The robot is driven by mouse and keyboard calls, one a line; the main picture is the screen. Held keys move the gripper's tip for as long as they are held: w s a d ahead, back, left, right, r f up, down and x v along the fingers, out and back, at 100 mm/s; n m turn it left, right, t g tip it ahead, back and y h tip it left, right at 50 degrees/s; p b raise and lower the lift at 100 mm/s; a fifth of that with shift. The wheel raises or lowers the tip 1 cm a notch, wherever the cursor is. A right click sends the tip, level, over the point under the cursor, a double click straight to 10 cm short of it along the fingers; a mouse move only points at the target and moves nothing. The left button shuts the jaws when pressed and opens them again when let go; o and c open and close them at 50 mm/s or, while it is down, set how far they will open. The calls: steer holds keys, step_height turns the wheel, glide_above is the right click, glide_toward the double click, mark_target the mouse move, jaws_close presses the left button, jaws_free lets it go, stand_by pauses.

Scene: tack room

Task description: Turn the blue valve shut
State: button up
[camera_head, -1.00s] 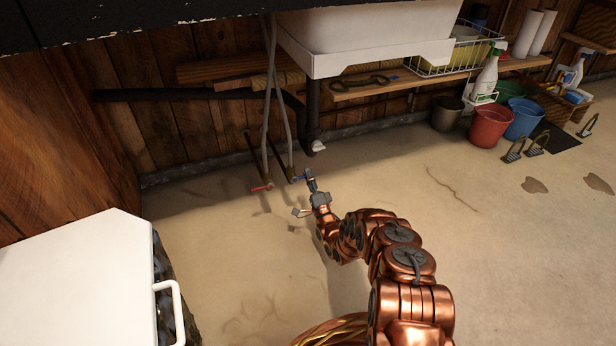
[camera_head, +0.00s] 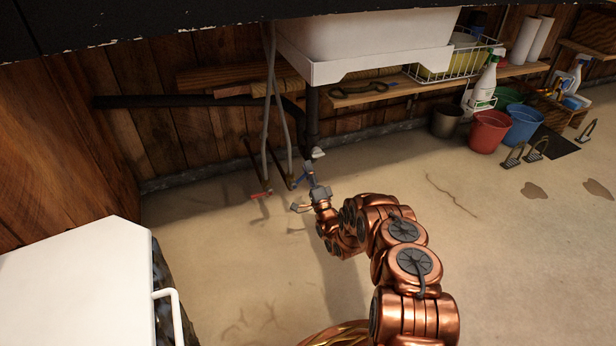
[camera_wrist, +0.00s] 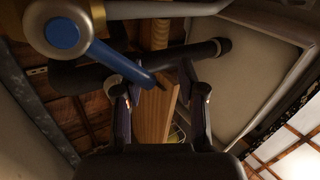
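The blue valve (camera_wrist: 66,34) is large at the upper left of the wrist view, with a round grey hub. Its blue lever (camera_wrist: 118,64) slants down to the right, and its end reaches the space between my fingertips. My gripper (camera_wrist: 160,92) is open, with a finger on each side and a clear gap; I cannot tell whether either finger touches the lever. In the head view my gripper (camera_head: 309,175) is low beside the pipe ends under the sink, and it largely hides the blue valve there.
A red valve (camera_head: 261,194) sits on the pipe to the left. The white sink (camera_head: 365,55) and dark drain pipe (camera_head: 313,118) are above and behind. A white-topped box (camera_head: 75,280) stands at lower left. Buckets, including a red one (camera_head: 489,131), stand at right. The floor between is open.

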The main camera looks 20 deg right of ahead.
steer(key=shift+r, duration=1.95)
